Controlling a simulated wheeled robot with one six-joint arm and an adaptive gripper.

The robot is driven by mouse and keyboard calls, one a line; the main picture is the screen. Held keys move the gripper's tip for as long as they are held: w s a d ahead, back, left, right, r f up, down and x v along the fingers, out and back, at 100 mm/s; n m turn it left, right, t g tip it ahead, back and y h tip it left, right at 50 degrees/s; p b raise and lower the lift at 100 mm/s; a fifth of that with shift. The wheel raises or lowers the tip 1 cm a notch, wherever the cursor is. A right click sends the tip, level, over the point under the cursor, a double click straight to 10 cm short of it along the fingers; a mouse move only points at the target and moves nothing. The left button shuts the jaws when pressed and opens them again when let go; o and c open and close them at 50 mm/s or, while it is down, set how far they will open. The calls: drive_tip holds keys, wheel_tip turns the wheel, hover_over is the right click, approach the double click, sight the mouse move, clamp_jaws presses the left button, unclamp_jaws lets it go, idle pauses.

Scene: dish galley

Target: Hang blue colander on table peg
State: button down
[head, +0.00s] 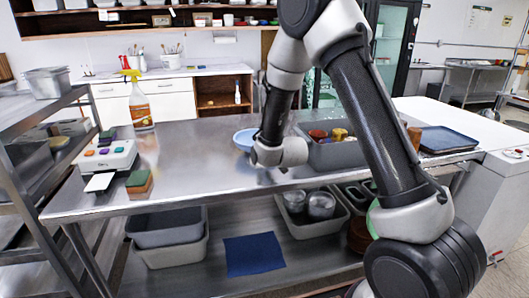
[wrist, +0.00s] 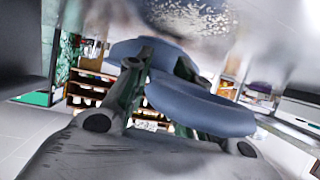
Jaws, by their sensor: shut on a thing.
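The blue colander (head: 244,139) shows in part as a pale blue shape at the table's middle, left of and behind my wrist. In the wrist view, blue parts of the colander (wrist: 200,108) show around and between my fingers. My gripper (wrist: 168,58) is shut on it, but the exact grip point is blurred. In the head view my fingers are hidden behind the wrist. The steel table (head: 200,165) lies under my wrist. I cannot make out a peg in either view.
A grey bin (head: 335,155) with coloured items stands right of my wrist, behind my arm. A spray bottle (head: 139,105), a button box (head: 108,155) and sponges (head: 139,184) are at the left. A blue tray (head: 447,140) lies at the right. Bins (head: 170,255) fill parts of the lower shelf.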

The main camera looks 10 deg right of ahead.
drive_tip(key=shift+f, duration=0.45)
drive_tip(key=shift+f, duration=0.15)
drive_tip(key=c, duration=1.2)
unclamp_jaws()
drive_tip(key=shift+c, duration=0.2)
drive_tip(key=shift+s, duration=0.1)
